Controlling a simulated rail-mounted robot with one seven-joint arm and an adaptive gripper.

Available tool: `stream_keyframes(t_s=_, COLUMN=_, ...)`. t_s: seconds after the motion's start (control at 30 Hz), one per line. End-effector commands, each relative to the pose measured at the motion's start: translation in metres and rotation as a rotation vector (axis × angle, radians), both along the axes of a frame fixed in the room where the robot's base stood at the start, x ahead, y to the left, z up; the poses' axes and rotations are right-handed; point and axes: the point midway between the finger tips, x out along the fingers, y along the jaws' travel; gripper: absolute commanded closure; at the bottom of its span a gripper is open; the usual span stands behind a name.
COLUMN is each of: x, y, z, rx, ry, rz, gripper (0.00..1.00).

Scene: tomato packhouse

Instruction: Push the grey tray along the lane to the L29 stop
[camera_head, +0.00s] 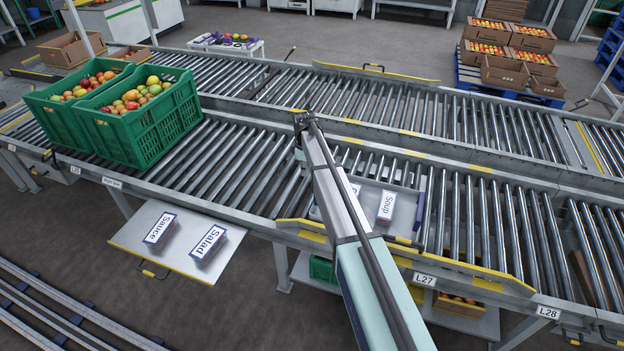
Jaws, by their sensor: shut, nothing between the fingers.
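The grey tray (424,204) lies on the rollers of the near lane, right of the picture's middle. A white box marked Soup (387,207) stands in it. Another pale box (355,188) in the tray is partly covered by my arm. My arm reaches up from the bottom edge across the near lane and hides the tray's left part. My gripper's fingers are hidden behind the arm, so contact with the tray cannot be seen. The lane's front rail carries an L27 label (425,279) just in front of the tray and an L28 label (548,312) further right. No L29 label is visible.
Two green crates of fruit (150,140) stand on the near lane at the left. Sauce (159,231) and Salad (209,243) boxes lie on a side shelf (140,221). Yellow-edged guides (460,266) line the near side by the tray. The rollers to its right look clear.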

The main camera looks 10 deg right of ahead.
Motion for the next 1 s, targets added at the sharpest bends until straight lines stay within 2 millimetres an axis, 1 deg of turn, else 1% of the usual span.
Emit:
stream_keyframes(t_s=0.17, x=-0.001, y=0.000, z=-0.029, rx=0.000, ry=0.002, rz=-0.002, gripper=1.00)
stream_keyframes(t_s=0.4, x=0.000, y=0.000, z=-0.076, rx=0.001, ry=0.002, rz=-0.003, gripper=1.00)
stream_keyframes(t_s=0.47, x=0.000, y=0.000, z=-0.087, rx=0.001, ry=0.002, rz=-0.003, gripper=1.00)
stream_keyframes(t_s=0.6, x=-0.011, y=-0.019, z=-0.086, rx=0.001, ry=0.000, rz=-0.007, gripper=1.00)
stream_keyframes(t_s=0.7, x=-0.016, y=-0.027, z=-0.087, rx=0.001, ry=0.000, rz=-0.005, gripper=1.00)
stream_keyframes(t_s=0.83, x=-0.019, y=-0.033, z=-0.087, rx=0.001, ry=0.000, rz=-0.004, gripper=1.00)
stream_keyframes(t_s=1.0, x=-0.019, y=-0.036, z=-0.088, rx=0.001, ry=0.000, rz=-0.004, gripper=1.00)
